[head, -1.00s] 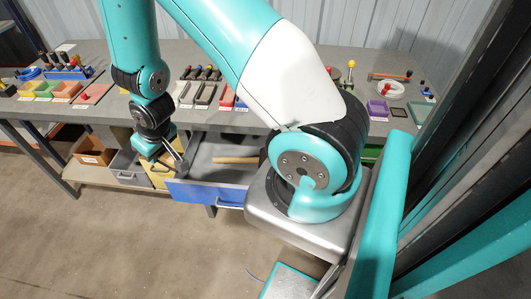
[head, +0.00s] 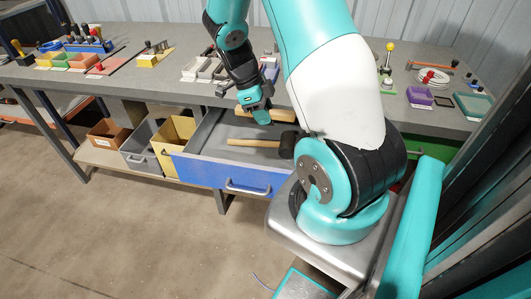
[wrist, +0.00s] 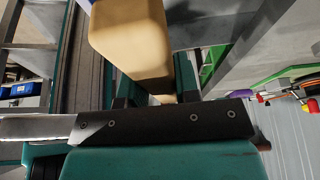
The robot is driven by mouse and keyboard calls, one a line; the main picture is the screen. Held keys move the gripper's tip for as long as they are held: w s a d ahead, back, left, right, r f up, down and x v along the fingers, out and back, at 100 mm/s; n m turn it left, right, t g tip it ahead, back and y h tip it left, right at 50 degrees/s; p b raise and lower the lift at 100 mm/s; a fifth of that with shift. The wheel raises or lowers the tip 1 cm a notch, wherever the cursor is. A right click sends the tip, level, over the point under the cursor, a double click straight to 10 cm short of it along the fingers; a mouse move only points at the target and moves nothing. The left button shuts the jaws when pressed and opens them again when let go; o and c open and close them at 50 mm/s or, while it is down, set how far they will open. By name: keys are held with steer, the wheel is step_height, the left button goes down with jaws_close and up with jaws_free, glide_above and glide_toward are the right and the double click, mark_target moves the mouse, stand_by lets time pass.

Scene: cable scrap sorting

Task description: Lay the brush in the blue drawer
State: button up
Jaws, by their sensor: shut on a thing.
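The blue drawer (head: 205,173) is pulled out below the bench in the head view, its grey inside open to above. A mallet with a wooden handle (head: 252,143) and a dark head lies in it. My gripper (head: 260,116) is over the back part of the drawer, shut on the tan wooden brush (head: 283,115). The brush sticks out to both sides of the jaws and looks roughly level. In the wrist view the tan brush body (wrist: 130,38) fills the space between my fingers (wrist: 155,90). Its bristles cannot be made out.
A yellow bin (head: 174,140), a grey bin (head: 138,148) and an orange-brown bin (head: 106,133) stand on the low shelf left of the drawer. The bench top (head: 330,85) above carries small trays and tools. The drawer's front left inside is clear.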

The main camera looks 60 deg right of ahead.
step_height(320, 180, down, 20)
steer(key=shift+r+p, duration=0.1)
steer(key=shift+p, duration=0.45)
steer(key=shift+f, duration=0.2)
steer(key=o, duration=1)
steer(key=shift+r, duration=0.1)
steer(key=shift+r, duration=0.1)
